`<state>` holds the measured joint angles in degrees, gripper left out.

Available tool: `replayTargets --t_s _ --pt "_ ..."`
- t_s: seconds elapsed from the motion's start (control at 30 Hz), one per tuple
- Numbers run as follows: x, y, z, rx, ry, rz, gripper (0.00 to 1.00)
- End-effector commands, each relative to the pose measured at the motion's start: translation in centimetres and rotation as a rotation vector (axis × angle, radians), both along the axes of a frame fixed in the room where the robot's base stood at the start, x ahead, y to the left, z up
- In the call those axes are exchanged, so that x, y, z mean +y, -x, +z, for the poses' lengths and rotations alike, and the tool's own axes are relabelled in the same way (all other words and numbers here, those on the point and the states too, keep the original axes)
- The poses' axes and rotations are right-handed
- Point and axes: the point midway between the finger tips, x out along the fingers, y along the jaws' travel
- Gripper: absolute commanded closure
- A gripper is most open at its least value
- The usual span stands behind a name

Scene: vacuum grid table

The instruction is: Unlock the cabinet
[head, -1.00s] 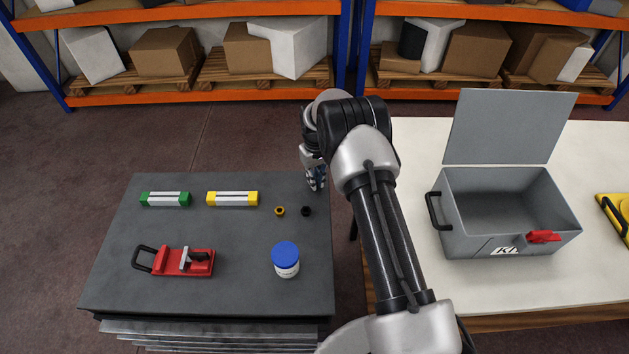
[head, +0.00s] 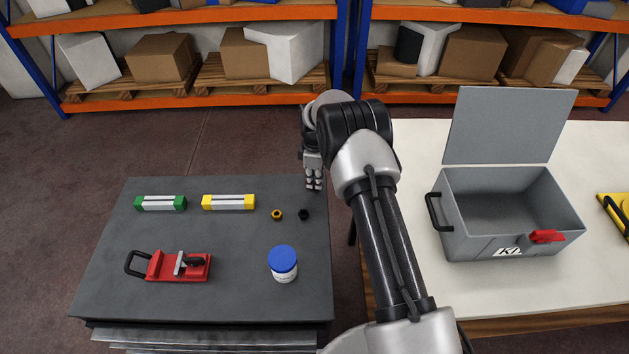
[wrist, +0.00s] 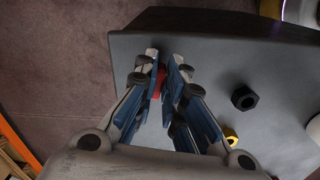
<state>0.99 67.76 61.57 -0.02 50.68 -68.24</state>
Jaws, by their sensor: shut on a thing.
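No cabinet shows in either view. My gripper (head: 314,186) is at the far right corner of the dark grey table (head: 230,300), pointing down. In the wrist view its blue-and-grey fingers (wrist: 166,66) are shut on a small red thing (wrist: 161,82), mostly hidden between them. I cannot tell what it is. An open grey box (head: 505,215) with a raised lid, a black side handle and a red latch (head: 547,237) stands on the white table at the right, well apart from my gripper.
On the dark table are a green-ended bar (head: 161,203), a yellow-ended bar (head: 229,202), a yellow nut (head: 277,214), a black nut (head: 304,214), a red clamp (head: 178,265) and a blue-lidded jar (head: 284,264). The white table (head: 400,160) has free room. Shelves stand behind.

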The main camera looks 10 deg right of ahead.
Motion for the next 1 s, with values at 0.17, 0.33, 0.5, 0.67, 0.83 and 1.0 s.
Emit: replayTargets --t_s 0.17,0.33,0.5,0.67,0.83,1.0 --pt "-0.01 -0.16 0.01 -0.001 -0.001 0.105 1.00" --pt "-0.03 -0.22 0.01 -0.001 -0.001 0.172 1.00" --pt "-0.03 -0.26 0.02 -0.001 -0.001 0.206 1.00" --pt "-0.02 -0.26 0.02 -0.001 -0.001 0.216 1.00" --pt "-0.02 -0.27 0.03 -0.001 -0.001 0.217 1.00" --pt "-0.01 -0.27 0.03 -0.001 -0.001 0.218 0.88"
